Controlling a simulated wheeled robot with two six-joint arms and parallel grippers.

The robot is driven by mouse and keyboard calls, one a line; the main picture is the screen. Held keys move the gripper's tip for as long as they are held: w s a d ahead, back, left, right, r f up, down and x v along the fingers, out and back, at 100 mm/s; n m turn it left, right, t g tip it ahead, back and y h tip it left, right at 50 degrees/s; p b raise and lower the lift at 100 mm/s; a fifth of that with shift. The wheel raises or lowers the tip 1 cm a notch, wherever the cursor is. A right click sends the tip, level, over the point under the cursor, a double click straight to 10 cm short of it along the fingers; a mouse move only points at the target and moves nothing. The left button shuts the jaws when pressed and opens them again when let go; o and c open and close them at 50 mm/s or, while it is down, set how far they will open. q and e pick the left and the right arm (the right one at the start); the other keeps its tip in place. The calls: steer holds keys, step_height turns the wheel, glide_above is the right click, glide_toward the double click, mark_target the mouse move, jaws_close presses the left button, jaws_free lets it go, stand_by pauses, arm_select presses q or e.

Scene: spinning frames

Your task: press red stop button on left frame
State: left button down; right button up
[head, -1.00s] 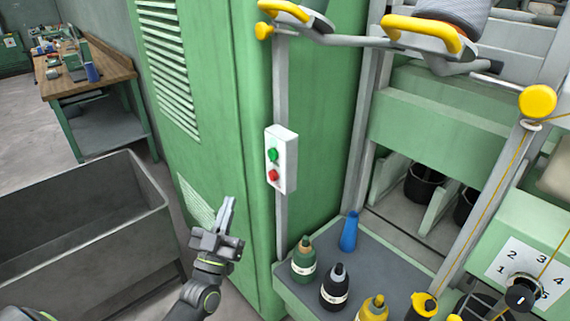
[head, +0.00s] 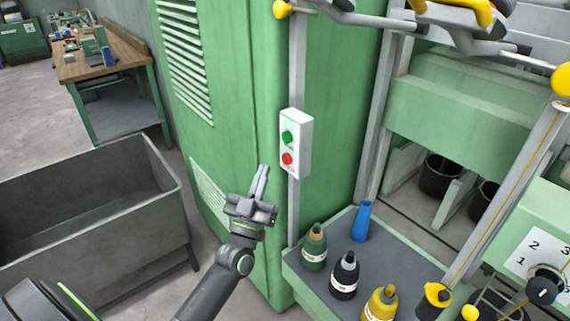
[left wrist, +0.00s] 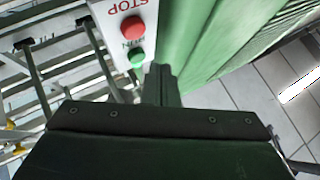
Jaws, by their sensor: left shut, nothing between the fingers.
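The red stop button (head: 287,159) is on a white switch box (head: 304,146) fixed to a grey post of the green frame. A green button (head: 287,137) sits above it. In the left wrist view the red button (left wrist: 133,28) shows under the word STOP, with the green button (left wrist: 136,57) nearer the gripper. My left gripper (head: 262,172) is shut and empty, pointing up, just left of and below the box in the head view. Its fingertips (left wrist: 161,72) appear apart from the buttons. My right gripper is in neither view.
A grey shelf (head: 330,290) with several bottles, including a blue one (head: 362,221), lies right of the post. A grey metal bin (head: 150,210) stands at left. A workbench (head: 100,60) is behind it. A numbered dial (head: 543,288) is at far right.

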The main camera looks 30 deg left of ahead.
mark_target(287, 159)
arm_select(q)
steer(key=shift+w+d, duration=0.3)
steer(key=shift+w, duration=0.4)
steer(key=shift+w+d, duration=0.3)
steer(key=shift+w, duration=0.4)
stand_by(1.0)
steer(key=shift+w+d, duration=0.15)
steer(key=shift+w, duration=0.25)
steer(key=shift+w+d, duration=0.15)
steer(key=shift+w, duration=0.25)
stand_by(0.7)
steer(key=shift+s, duration=0.1)
steer(key=shift+s+a+p, duration=0.35)
steer(key=shift+s+p, duration=0.05)
steer(key=shift+s, duration=0.35)
